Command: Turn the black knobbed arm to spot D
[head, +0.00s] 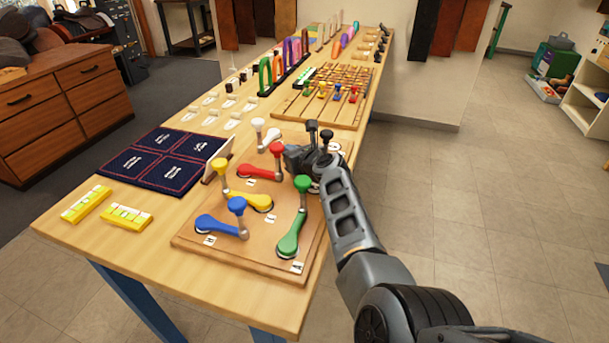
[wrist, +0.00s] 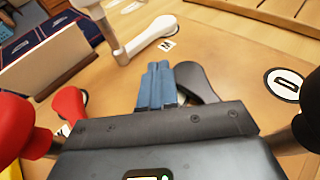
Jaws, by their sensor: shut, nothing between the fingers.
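The black knobbed arm shows in the wrist view as a dark tapered bar (wrist: 195,80), partly hidden by my gripper body. A dark knob (wrist: 312,122) at the right edge looks like its knob; in the head view the black knob (head: 326,135) stands upright beside my gripper. Spot D is a white disc with a black ring (wrist: 286,82), to the right of the bar and uncovered. My gripper (wrist: 158,68) is shut and empty, its fingers just left of the bar's rounded end. I cannot tell whether they touch it.
The wooden board (head: 190,240) also bears white (head: 272,135), red (head: 260,173), yellow (head: 245,198), blue (head: 215,226) and green (head: 290,240) knobbed arms. The red and white ones are close to my gripper. An upright pale plate (head: 219,158) stands left of the board.

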